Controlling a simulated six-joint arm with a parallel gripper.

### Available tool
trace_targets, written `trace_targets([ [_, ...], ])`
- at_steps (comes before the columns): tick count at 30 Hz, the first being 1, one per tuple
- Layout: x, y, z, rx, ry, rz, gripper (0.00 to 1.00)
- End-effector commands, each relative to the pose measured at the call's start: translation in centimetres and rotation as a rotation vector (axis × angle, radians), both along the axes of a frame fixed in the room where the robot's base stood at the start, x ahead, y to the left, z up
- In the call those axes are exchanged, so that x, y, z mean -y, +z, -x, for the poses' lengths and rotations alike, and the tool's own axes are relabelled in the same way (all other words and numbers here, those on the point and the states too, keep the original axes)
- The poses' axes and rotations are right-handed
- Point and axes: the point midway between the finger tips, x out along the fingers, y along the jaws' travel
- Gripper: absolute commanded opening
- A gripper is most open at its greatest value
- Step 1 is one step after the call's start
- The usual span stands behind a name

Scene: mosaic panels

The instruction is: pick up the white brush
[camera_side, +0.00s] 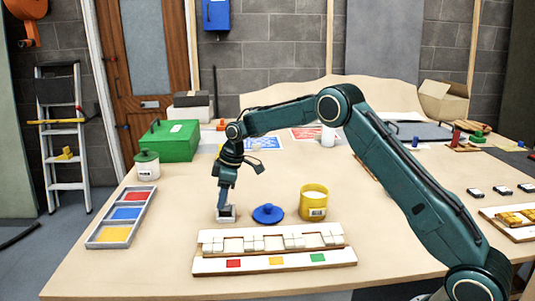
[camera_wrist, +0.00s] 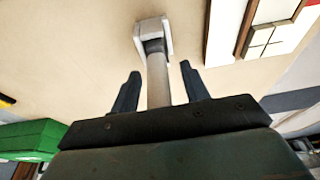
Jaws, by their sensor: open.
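The white brush (camera_wrist: 158,75) shows in the wrist view with its pale handle between the two fingers and its broad head (camera_wrist: 153,36) beyond the fingertips. My gripper (camera_wrist: 160,80) is open, with one finger on each side of the handle and a visible gap on both sides. In the side view my gripper (camera_side: 221,206) points down at the brush, whose small whitish head (camera_side: 226,214) is low at the tabletop. Most of the handle is hidden there by the gripper.
A blue lid (camera_side: 268,214) and a yellow tin (camera_side: 313,203) stand to the right. A white panel with tiles (camera_side: 272,260) lies in front. A tray of coloured compartments (camera_side: 112,236), a white jar (camera_side: 147,168) and a green box (camera_side: 170,142) are to the left.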

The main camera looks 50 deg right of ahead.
Motion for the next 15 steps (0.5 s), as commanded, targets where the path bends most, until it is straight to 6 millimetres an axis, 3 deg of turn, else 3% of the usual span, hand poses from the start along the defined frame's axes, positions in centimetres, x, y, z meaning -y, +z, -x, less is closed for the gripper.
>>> trace_targets([
  [14,0.01,0.01,-0.02,0.001,0.000,0.000,0.45],
  [15,0.01,0.01,-0.02,0.001,0.000,0.000,0.38],
])
